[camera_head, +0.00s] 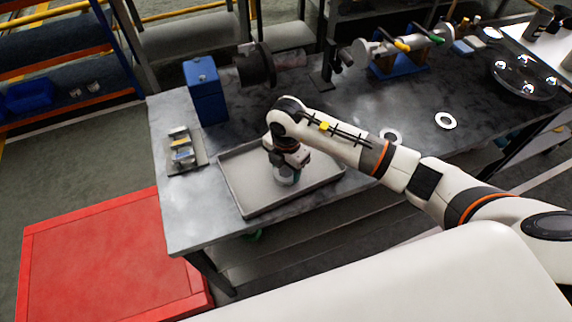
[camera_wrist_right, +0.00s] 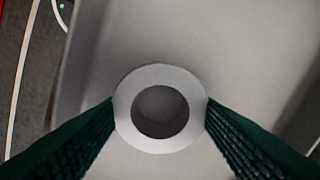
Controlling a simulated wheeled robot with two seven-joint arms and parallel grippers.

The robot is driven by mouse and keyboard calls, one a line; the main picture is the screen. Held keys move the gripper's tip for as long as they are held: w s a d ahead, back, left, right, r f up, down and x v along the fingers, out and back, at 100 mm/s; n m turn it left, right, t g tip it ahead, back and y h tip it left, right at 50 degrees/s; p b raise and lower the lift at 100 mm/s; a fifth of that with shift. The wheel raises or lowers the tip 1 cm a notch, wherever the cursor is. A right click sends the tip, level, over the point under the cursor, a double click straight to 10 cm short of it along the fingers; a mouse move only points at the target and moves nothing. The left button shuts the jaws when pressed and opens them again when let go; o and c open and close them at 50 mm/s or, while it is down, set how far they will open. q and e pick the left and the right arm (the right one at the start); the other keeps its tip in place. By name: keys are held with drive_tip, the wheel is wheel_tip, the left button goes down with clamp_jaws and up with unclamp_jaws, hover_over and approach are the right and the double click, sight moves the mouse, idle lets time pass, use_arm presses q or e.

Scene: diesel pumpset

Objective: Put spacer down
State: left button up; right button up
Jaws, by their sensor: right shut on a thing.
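The spacer (camera_wrist_right: 123,107) is a pale grey ring with a round hole. In the right wrist view it sits between the two dark green ribbed fingers of my right gripper (camera_wrist_right: 160,108), which touch it on both sides. Grey tray floor shows below it and through its hole. In the head view my right gripper (camera_head: 287,178) points down over the shallow grey tray (camera_head: 318,183); its arm partly covers the tray. I cannot tell whether the spacer touches the tray floor. My left gripper does not show.
White rings (camera_head: 445,120) lie on the dark table to the right, one partly behind my arm. A blue box (camera_head: 205,92) stands behind the tray. A small plate with blocks (camera_head: 184,150) lies left. A red platform (camera_head: 105,255) is on the floor.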

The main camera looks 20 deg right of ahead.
drive_tip(key=o, duration=0.6)
drive_tip(key=shift+f, duration=0.15)
drive_tip(key=o, duration=0.5)
drive_tip(key=shift+c, duration=0.2)
drive_tip(key=shift+r, duration=0.3)
wheel_tip(320, 180, up, 12)
drive_tip(key=b, duration=0.2)
drive_tip(key=shift+b, duration=0.3)
drive_tip(key=shift+f, duration=0.15)
